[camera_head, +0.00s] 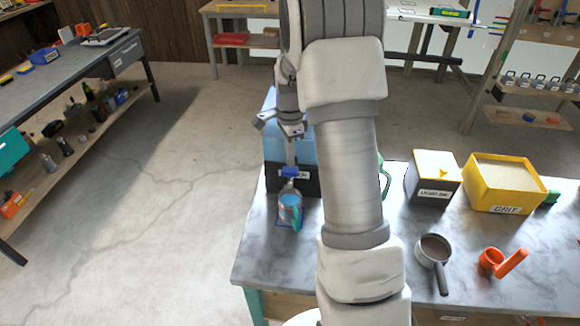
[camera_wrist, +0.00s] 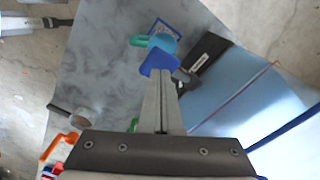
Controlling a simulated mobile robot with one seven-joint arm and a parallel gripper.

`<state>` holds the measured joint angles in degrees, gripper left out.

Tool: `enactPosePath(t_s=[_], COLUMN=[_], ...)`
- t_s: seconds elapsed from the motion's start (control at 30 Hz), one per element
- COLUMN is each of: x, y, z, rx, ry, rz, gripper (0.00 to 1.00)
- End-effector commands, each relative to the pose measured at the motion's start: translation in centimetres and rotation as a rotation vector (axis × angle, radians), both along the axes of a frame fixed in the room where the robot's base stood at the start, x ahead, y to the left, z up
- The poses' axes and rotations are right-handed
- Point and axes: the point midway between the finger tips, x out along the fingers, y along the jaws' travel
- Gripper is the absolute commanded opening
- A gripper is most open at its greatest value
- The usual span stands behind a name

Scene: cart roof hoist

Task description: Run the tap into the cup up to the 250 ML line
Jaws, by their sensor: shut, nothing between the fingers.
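On the table to the right are a dark box (camera_head: 432,180), a yellow GRIT bin (camera_head: 504,182), a grey pan (camera_head: 434,252) and an orange scoop (camera_head: 500,262). My arm hides the table's middle. The table's left edge is near the cup.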

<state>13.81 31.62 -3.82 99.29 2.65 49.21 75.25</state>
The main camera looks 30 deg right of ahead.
Motion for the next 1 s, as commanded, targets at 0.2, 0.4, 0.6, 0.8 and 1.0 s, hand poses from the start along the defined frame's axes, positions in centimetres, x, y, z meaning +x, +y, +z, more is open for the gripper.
enactPosePath(t_s=[0.2,0.4,0.6,0.8,1.0], x=[0.0,0.0,0.0,0.0,0.0], y=[0.0,0.0,0.0,0.0,0.0], z=[2.0,4.0,5.9,5.9,5.9], rx=[-0.001,-0.001,0.000,0.000,0.000], ry=[-0.002,-0.001,-0.001,-0.001,-0.001], rz=[0.000,0.000,0.000,0.000,0.000], gripper=[0.00,0.00,0.00,0.00,0.00])
